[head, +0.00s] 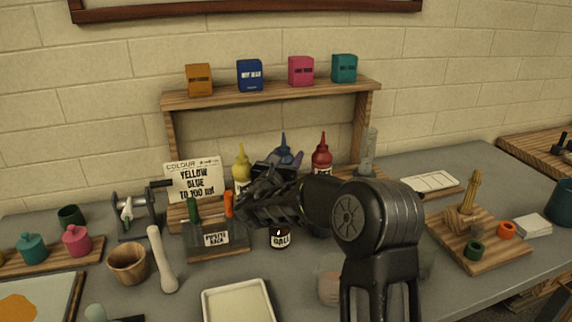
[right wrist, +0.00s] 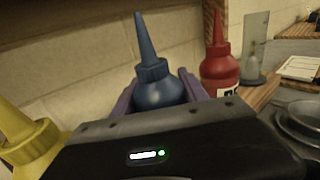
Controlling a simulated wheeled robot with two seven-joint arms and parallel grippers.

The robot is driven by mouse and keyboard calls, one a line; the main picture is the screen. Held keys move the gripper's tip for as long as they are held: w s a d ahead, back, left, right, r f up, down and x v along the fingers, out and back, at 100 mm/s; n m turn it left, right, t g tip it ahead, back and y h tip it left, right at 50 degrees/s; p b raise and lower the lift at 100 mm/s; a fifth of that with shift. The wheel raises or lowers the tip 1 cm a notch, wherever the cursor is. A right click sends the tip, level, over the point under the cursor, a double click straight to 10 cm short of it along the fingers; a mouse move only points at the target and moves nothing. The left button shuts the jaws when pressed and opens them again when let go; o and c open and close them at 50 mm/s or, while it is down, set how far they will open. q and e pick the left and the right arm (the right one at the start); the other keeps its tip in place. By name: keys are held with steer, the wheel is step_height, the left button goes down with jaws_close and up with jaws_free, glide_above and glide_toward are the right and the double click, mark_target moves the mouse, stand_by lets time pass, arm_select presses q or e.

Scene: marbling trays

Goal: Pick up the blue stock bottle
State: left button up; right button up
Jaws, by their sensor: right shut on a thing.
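The blue stock bottle (head: 285,153) is in the head view, between a yellow bottle (head: 242,163) and a red bottle (head: 322,155). My right gripper (head: 277,165) is around it and shut on it. In the right wrist view, the blue bottle's nozzle and shoulder (right wrist: 158,87) stand upright between the two purple fingers of the gripper (right wrist: 158,100). Its lower body is hidden by the gripper, so I cannot tell whether its base touches the shelf. My left gripper is not in view.
A sign card (head: 193,181) and a pipette rack (head: 216,244) stand left of the gripper. A small dark-labelled jar (head: 279,238) sits below it. A wooden shelf (head: 270,94) with several coloured boxes spans above. A pale tray (head: 237,303) lies in front.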

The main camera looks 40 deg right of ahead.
step_height(320, 180, up, 9)
stand_by(0.3)
stand_by(0.4)
steer(key=o, duration=0.3)
steer(key=c, duration=0.3)
